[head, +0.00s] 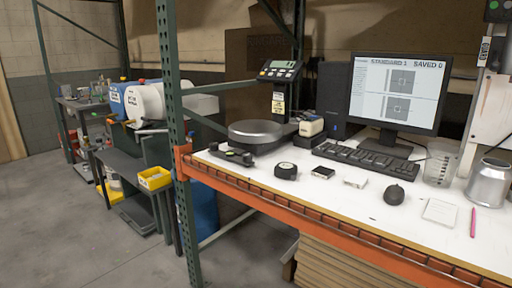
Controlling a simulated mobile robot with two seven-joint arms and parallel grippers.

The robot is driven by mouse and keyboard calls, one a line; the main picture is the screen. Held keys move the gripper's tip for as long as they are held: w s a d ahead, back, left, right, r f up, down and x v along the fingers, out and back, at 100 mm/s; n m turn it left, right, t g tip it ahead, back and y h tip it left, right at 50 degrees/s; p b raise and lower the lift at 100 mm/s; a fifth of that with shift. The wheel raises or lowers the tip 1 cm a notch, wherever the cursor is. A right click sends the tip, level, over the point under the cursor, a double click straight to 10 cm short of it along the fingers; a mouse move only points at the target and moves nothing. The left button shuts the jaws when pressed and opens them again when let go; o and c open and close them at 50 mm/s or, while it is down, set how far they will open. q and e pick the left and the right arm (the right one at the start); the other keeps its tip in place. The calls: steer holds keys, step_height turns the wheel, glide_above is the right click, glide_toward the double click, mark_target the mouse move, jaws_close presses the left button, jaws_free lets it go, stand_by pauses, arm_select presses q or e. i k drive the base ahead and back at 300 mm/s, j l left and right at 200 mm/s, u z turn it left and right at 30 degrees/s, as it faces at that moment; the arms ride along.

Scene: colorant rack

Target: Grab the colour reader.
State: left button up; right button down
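No object carries a readable colour reader label. A small cream and yellow device (311,127) sits by the scale, left of the keyboard, and may be the colour reader. Other small items lie along the table front: a black handled tool (232,155), a round black puck with a pale face (286,171), a small black box (323,172) and a small white block (354,181). I cannot tell for sure which is the reader. Neither of my grippers is in view.
The white worktable (270,187) has an orange front beam and a green rack post (173,110) at its left. A scale (256,133), monitor (397,92), keyboard (366,158), mouse (394,194), beaker (440,165) and metal can (488,183) stand on it. Open floor (90,240) lies left.

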mark_target(309, 127)
steer(key=i+j+z, duration=0.1)
steer(key=i+j, duration=0.75)
steer(key=j, duration=0.2)
steer(key=z, duration=0.05)
